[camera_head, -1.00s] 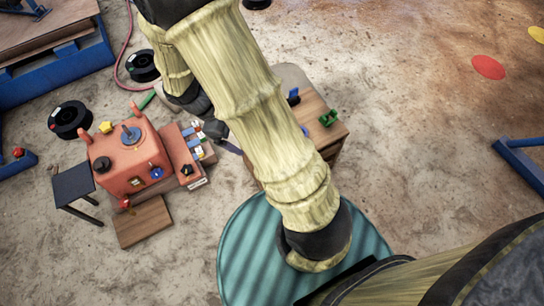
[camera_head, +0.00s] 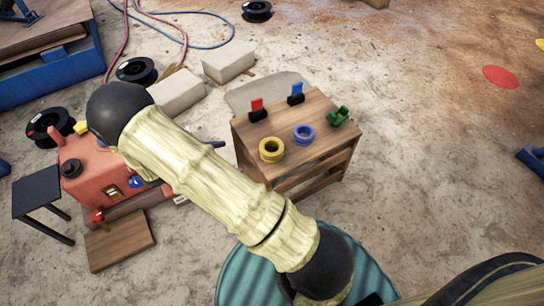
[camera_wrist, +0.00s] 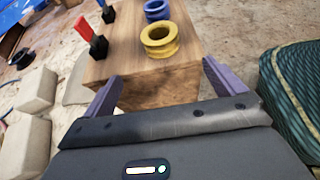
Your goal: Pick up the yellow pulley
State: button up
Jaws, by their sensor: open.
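The yellow pulley (camera_head: 271,150) is a grooved ring lying flat near the front left edge of a small wooden table (camera_head: 318,148). In the wrist view the yellow pulley (camera_wrist: 160,39) lies ahead, near the table's edge. My gripper (camera_wrist: 155,78) shows in the wrist view with its two purple fingers spread wide and nothing between them. The fingers are short of the pulley, at the table's near side, and do not touch the pulley. My gripper is not visible in the head view, where my arm reaches left of the table.
A blue pulley (camera_head: 304,134) lies right beside the yellow one. A red switch (camera_head: 257,109), a blue switch (camera_head: 296,94) and a green part (camera_head: 339,117) stand on the table. An orange machine (camera_head: 90,165) and pale blocks (camera_head: 228,64) are left. Floor right of the table is clear.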

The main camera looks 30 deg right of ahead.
aim_at(261, 152)
jog(key=b+x, duration=0.6)
jog(key=x, duration=0.5)
jog(key=shift+f, duration=0.1)
jog(key=shift+d, duration=0.6)
jog(key=shift+f, duration=0.1)
jog(key=shift+d+f+b, duration=0.35)
jog(key=shift+d+b, duration=0.25)
jog(key=shift+b, duration=0.3)
jog(key=b+x, duration=0.2)
jog(key=shift+d+f, duration=0.15)
jog(key=shift+d, duration=0.2)
jog(key=shift+d+b, duration=0.45)
jog(key=shift+d, duration=0.05)
